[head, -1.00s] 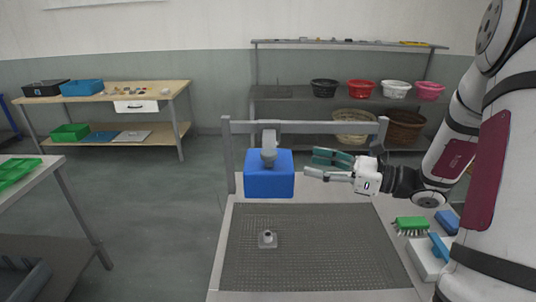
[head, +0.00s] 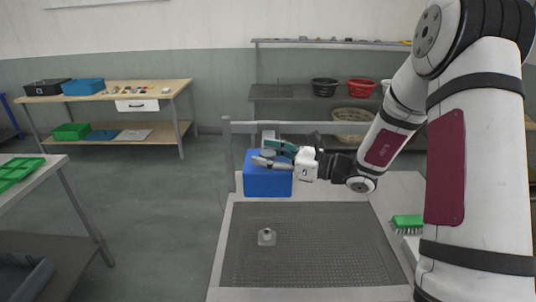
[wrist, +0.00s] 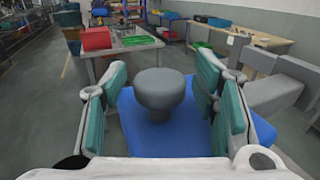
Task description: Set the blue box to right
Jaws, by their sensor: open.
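The blue box (head: 267,183) stands at the back left of the perforated-top table, by the rail. In the wrist view the blue box (wrist: 150,133) fills the lower middle. A round grey knob (wrist: 160,88) on a short stem rises from it. My gripper (head: 267,154) is at the top of the box, reaching in from the right. In the wrist view my open gripper (wrist: 160,75) has a teal-padded finger on either side of the knob, with gaps showing. In the head view the fingers partly hide the knob.
A grey rail (head: 340,127) runs behind the box. A small grey fitting (head: 267,236) sits on the perforated plate (head: 310,255), which is otherwise clear. A green brush (head: 407,222) lies at the right. Another blue container (head: 82,87) stands on the far wooden bench.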

